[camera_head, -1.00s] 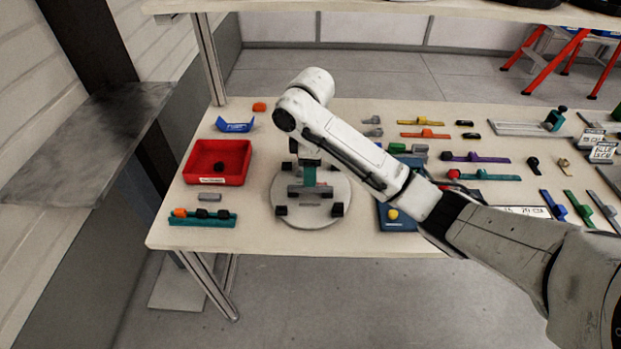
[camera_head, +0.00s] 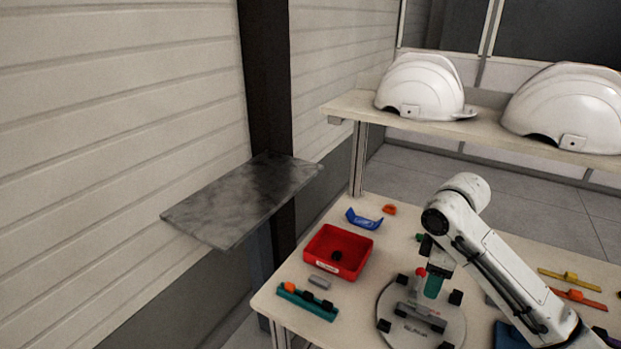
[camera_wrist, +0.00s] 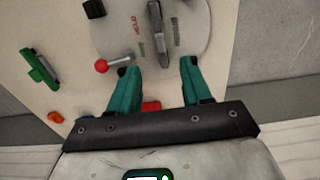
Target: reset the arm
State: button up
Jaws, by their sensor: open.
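My gripper (camera_wrist: 158,88) shows in the wrist view with its two teal fingers apart and nothing between them. In the head view my arm comes in from the lower right, and a teal finger of my gripper (camera_head: 434,285) shows over the round grey plate. The round plate (camera_head: 395,335) lies on the table and carries a grey bar-shaped part (camera_head: 420,316) and several black blocks. A lever with a red knob (camera_wrist: 101,66) is beside the fingers in the wrist view; the knob also shows in the head view (camera_head: 421,272).
A red bin (camera_head: 318,262) with a black piece inside, a teal holder (camera_head: 307,303) and a blue bracket (camera_head: 364,220) lie left of the plate. White helmet shells (camera_head: 420,88) stand on the shelf above. A dark metal ledge (camera_head: 240,200) juts out at the left.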

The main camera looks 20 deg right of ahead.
jog(key=w+a+f+m+t+y, duration=0.1)
jog(key=a, duration=0.7)
jog(key=w+a+f+t+y, duration=0.1)
jog(key=a+y, duration=0.1)
jog(key=a, duration=0.5)
jog(key=s+a+f+m+t, duration=0.1)
jog(key=s+a+f+m, duration=0.1)
jog(key=s+a+f, duration=0.4)
jog(key=s+f+m, duration=0.4)
jog(key=s+f, duration=0.2)
jog(key=s, duration=0.6)
jog(key=s+d+f+m+g+h, duration=0.1)
jog(key=s+d+g+h, duration=0.1)
jog(key=s+d, duration=0.4)
jog(key=s+h, duration=0.1)
jog(key=s, duration=0.3)
jog(key=shift+s+f, duration=0.2)
